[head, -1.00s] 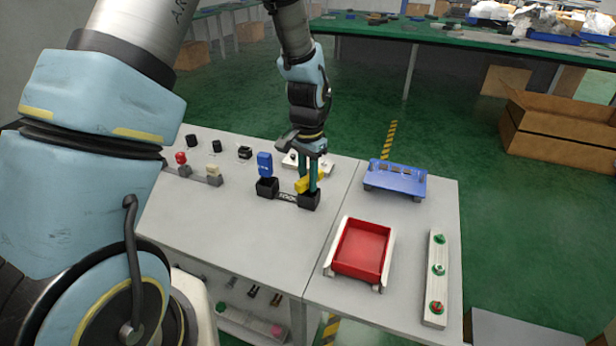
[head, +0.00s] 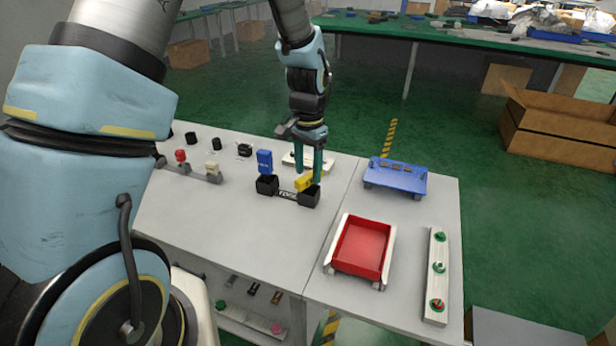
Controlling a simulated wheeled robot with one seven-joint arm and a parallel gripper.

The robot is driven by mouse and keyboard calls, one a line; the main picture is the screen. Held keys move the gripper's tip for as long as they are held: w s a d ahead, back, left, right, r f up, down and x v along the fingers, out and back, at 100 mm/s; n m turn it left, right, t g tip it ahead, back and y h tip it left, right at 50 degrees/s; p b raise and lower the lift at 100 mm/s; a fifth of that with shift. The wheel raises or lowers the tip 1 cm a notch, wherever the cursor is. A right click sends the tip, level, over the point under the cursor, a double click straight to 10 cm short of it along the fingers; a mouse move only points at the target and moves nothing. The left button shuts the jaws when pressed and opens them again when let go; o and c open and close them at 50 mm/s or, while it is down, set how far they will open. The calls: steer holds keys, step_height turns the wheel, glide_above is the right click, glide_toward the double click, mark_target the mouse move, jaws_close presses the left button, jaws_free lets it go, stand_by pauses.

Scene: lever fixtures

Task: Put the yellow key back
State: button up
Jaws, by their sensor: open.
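The yellow key (head: 304,183) stands at the right black socket (head: 308,198) of a two-socket holder, its lower end at the socket's opening; how deep it sits cannot be told. My gripper (head: 309,176) is right over the key, pointing down, with its teal fingers apart. The right finger partly covers the key's right side. Whether a finger still touches the key is unclear. A blue key (head: 264,162) stands upright in the left black socket (head: 267,186) of the same holder.
A white piece (head: 295,160) lies behind the gripper. Small red and white levers (head: 196,167) and black knobs are to the left. A blue tray (head: 396,177), a red tray (head: 361,250) and a strip with green and red knobs (head: 437,276) are to the right. The front tabletop is clear.

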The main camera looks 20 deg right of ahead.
step_height(320, 180, up, 10)
steer(key=b, duration=0.1)
steer(key=shift+b, duration=0.35)
steer(key=s+a+n, duration=0.2)
steer(key=a+n, duration=0.4)
steer(key=a, duration=0.9)
steer(key=s+a+f+n+t, duration=0.1)
steer(key=a+n, duration=0.4)
steer(key=a, duration=1)
steer(key=shift+s+f+n+t, duration=0.25)
steer(key=shift+s+n+t, duration=0.05)
steer(key=shift+s+n, duration=0.15)
